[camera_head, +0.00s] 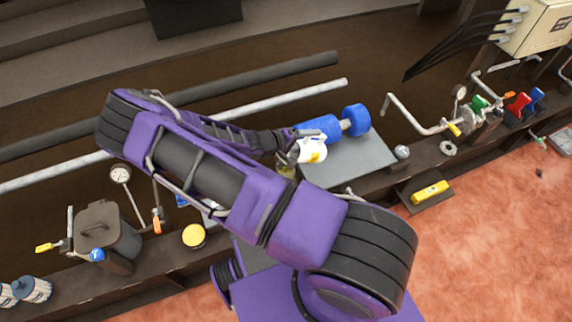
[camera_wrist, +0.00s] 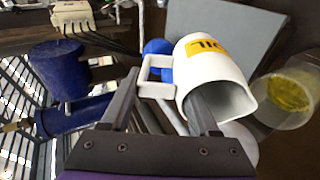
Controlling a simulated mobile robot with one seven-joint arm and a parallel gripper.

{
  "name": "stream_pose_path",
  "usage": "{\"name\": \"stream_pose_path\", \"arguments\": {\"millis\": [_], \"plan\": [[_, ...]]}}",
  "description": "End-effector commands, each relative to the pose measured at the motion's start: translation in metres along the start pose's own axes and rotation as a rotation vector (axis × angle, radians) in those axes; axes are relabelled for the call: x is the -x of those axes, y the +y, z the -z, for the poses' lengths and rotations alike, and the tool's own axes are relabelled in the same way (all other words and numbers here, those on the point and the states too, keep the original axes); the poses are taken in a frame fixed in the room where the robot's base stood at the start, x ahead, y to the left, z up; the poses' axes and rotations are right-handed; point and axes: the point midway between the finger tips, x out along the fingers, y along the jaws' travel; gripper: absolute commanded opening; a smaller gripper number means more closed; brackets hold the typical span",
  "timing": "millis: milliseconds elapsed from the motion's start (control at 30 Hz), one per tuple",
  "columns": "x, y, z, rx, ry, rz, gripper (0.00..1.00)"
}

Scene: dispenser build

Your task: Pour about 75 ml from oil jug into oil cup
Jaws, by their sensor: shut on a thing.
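The white oil jug (camera_wrist: 215,68) has a yellow label with dark letters. My gripper (camera_wrist: 162,85) is shut on the jug at its handle side. The jug is tilted, with its open mouth toward the clear cup. In the head view the jug (camera_head: 313,150) is at the end of my arm, by the grey plate. The clear oil cup (camera_wrist: 288,97) at the right of the wrist view holds yellow liquid. In the head view the cup (camera_head: 287,172) is mostly hidden below my gripper. I cannot make out a stream between jug and cup.
A grey plate (camera_head: 350,165) lies beside the jug. Bent pipes, a gauge and colored valves (camera_head: 480,103) are at the right. A grey lidded tank (camera_head: 105,228) and a yellow-topped item (camera_head: 194,236) are at the left.

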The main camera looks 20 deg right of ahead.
Motion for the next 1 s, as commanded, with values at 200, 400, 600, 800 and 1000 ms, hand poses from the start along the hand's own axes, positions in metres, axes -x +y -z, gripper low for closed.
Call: {"name": "stream_pose_path", "arguments": {"millis": [200,400,600,800,1000], "plan": [[0.000,0.000,0.000,0.000,0.000,-0.002,0.00],[0.000,0.001,0.000,0.000,0.000,-0.002,0.00],[0.000,0.002,0.000,-0.002,-0.001,0.006,0.00],[-0.004,0.007,-0.001,-0.013,-0.003,0.082,0.00],[-0.010,0.002,-0.001,-0.021,-0.003,0.142,0.00]]}}
